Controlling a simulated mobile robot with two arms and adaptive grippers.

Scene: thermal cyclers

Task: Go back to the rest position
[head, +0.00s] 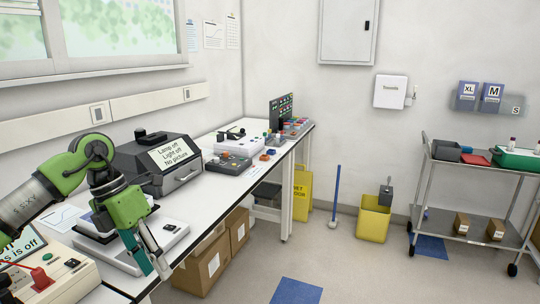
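My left gripper (154,270) hangs fingers down at the left of the head view, over the near part of the white bench (215,186). Its two fingers stand a little apart, and I see nothing held between them. Below and behind it is a low white device (174,233) with a dark panel; the arm and gripper hide part of it. I cannot tell whether the fingertips touch anything, but they look clear. My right gripper is not in view.
A dark grey imaging box (190,172) with a paper sign stands behind the gripper. A cream unit (75,284) with a red lead is at the near left. Boxes (205,265) sit under the bench.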

